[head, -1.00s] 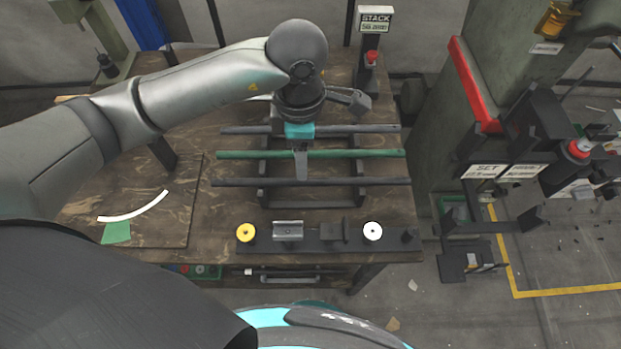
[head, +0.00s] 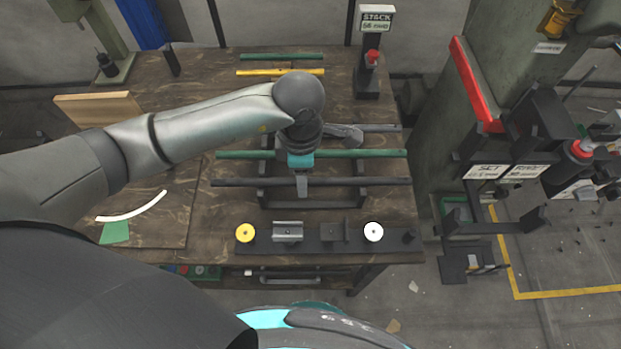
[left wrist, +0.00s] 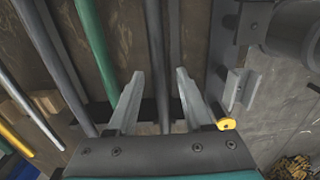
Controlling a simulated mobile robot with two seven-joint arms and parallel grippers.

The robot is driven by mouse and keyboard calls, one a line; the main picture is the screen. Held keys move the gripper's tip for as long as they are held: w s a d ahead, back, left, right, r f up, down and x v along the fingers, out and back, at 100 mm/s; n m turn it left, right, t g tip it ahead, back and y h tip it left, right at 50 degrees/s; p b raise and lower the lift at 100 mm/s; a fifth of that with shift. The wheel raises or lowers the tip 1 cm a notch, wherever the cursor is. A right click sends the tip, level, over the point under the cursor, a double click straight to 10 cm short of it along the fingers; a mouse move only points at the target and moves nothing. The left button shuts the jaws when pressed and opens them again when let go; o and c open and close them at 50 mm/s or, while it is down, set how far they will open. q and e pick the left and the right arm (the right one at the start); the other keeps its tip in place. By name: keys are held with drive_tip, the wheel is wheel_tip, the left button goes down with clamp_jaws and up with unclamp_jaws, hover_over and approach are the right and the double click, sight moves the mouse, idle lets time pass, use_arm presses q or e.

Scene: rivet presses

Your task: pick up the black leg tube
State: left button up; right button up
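The black leg tube (head: 245,182) lies across the front of a dark rack, and it also shows in the left wrist view (left wrist: 154,45). My left gripper (head: 301,188) points down over the middle of this tube. In the left wrist view its two fingers (left wrist: 158,78) are spread apart, with the tube running between them and a gap on each side. I cannot tell how far the fingertips are above the tube. My right gripper is not in view.
A green tube (head: 370,154) and a grey tube (head: 380,128) lie behind on the same rack (head: 312,203). A strip with a yellow disc (head: 245,233) and a white disc (head: 373,231) stands in front. Yellow (head: 280,72) and green (head: 296,57) tubes lie at the back.

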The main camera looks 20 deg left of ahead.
use_arm(q)
clamp_jaws()
idle(0.3)
drive_tip(key=shift+r, duration=0.15)
wheel_tip(320, 180, up, 20)
drive_tip(key=p, duration=0.2)
drive_tip(key=shift+p, duration=0.3)
